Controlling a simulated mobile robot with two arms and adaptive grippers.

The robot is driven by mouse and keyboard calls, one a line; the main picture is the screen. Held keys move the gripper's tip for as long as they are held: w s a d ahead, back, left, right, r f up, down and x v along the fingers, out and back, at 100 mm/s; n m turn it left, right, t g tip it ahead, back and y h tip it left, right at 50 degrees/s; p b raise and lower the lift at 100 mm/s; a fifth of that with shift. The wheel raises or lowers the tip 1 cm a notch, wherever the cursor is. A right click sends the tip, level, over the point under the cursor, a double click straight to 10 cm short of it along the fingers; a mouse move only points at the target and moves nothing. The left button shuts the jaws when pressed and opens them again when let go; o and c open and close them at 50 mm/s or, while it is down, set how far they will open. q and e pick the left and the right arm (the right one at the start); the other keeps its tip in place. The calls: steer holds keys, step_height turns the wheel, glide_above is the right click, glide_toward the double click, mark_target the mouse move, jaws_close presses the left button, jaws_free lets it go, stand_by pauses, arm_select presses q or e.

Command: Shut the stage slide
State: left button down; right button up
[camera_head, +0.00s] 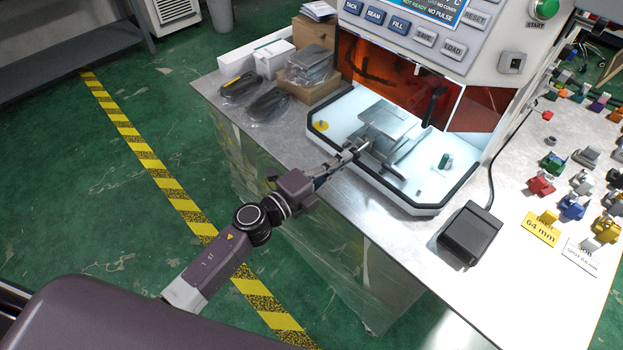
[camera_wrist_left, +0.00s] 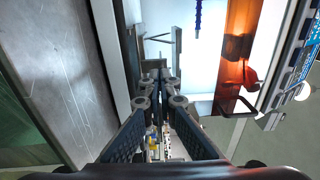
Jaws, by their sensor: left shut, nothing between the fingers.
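The stage slide (camera_head: 420,183) is a white platform with a black rim. It sticks out from under the orange window of the machine, over the bench. Grey metal blocks and plates (camera_head: 385,120) stand on it. In the left wrist view its white surface (camera_wrist_left: 158,18) shows beyond my fingers. My left gripper (camera_head: 360,146) is shut and empty, at the front rim of the slide, next to the grey plates. In the left wrist view (camera_wrist_left: 160,76) the fingertips are together. Whether they touch the slide, I cannot tell. My right gripper is not in view.
The machine's button panel (camera_head: 420,28) is above the slide. A black pedal-like box (camera_head: 469,236) with a cable lies right of it. Cardboard boxes (camera_head: 308,88) and bagged dark parts (camera_head: 268,104) stand left. Coloured parts (camera_head: 572,207) and a yellow 64 mm card (camera_head: 541,229) lie right.

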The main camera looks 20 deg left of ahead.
mark_target(359, 146)
arm_select(q)
steer(key=x, duration=0.6)
steer(key=shift+w, duration=0.2)
steer(key=shift+r, duration=0.15)
